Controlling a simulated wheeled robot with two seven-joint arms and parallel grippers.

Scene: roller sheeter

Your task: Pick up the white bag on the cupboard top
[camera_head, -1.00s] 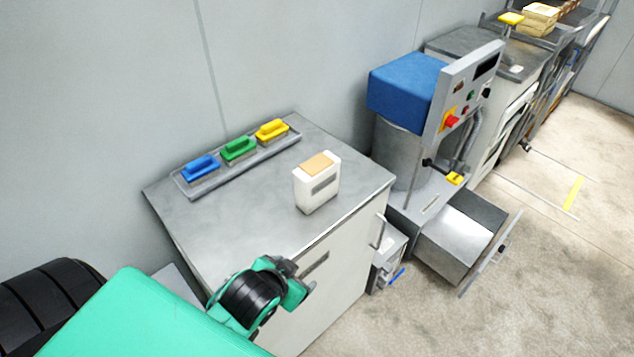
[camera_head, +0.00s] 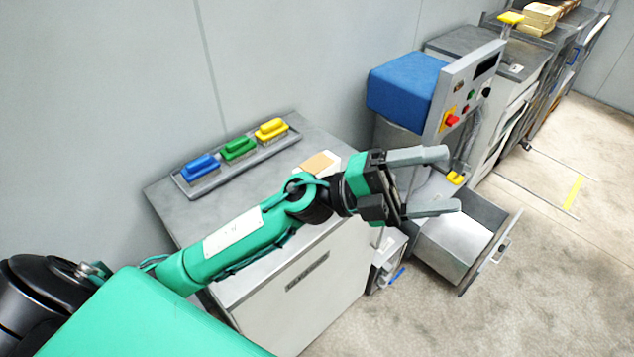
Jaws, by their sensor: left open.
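The white bag (camera_head: 318,162) with a tan top stands on the grey cupboard top (camera_head: 228,212). Only its upper part shows, as my left arm hides the rest. My left gripper (camera_head: 442,182) is open and empty. Its two grey fingers point right, past the cupboard's right edge and to the right of the bag. I cannot tell whether the arm touches the bag. My right gripper does not show.
A tray (camera_head: 228,170) with blue, green and yellow handled tools lies at the back of the cupboard top. To the right stands a machine with a blue cover (camera_head: 405,88) and an open metal drawer (camera_head: 455,245). The wall is close behind.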

